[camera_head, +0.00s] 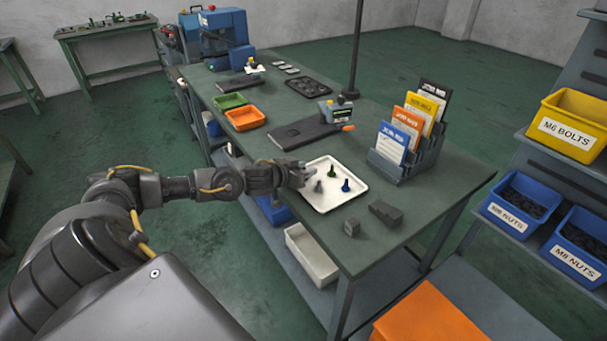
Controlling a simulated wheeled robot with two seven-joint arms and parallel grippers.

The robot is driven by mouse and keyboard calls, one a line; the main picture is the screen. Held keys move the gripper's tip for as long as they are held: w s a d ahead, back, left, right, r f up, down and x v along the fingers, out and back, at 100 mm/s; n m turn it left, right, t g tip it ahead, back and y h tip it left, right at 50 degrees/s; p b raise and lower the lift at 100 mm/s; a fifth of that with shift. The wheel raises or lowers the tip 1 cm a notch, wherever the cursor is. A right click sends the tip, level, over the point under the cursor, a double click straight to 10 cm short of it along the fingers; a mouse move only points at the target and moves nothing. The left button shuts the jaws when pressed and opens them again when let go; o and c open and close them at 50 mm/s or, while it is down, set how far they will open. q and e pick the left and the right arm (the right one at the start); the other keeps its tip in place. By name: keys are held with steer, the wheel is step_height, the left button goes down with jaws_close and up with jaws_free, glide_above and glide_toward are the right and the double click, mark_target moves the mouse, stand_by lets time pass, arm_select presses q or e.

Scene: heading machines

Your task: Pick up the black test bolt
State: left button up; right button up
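A white tray (324,205) lies on the green workbench (425,172). On it stand a grey bolt-like piece (318,187), a green one (332,172) and a blue one (346,186). No clearly black bolt can be made out; it may be hidden by my gripper. My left gripper (306,173) reaches in from the left over the tray's left edge, close to the grey piece. Its fingers are too small to tell whether they are open or shut, or hold anything. My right gripper is not in view.
A card rack (405,165) stands right of the tray, with dark blocks (385,212) in front. A dark flat case (300,132), a handheld device (340,112) and orange and green bins (245,118) lie behind. A thin post (356,50) rises at the back.

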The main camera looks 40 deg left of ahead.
arm_select(q)
jaws_close()
steer(key=shift+r, duration=0.2)
steer(key=shift+r, duration=0.25)
step_height(320, 180, up, 2)
steer(key=shift+r, duration=0.15)
steer(key=s+a+r+b, duration=0.2)
steer(key=s+a+r, duration=0.7)
steer(key=s+r, duration=0.1)
steer(key=shift+s+a, duration=0.25)
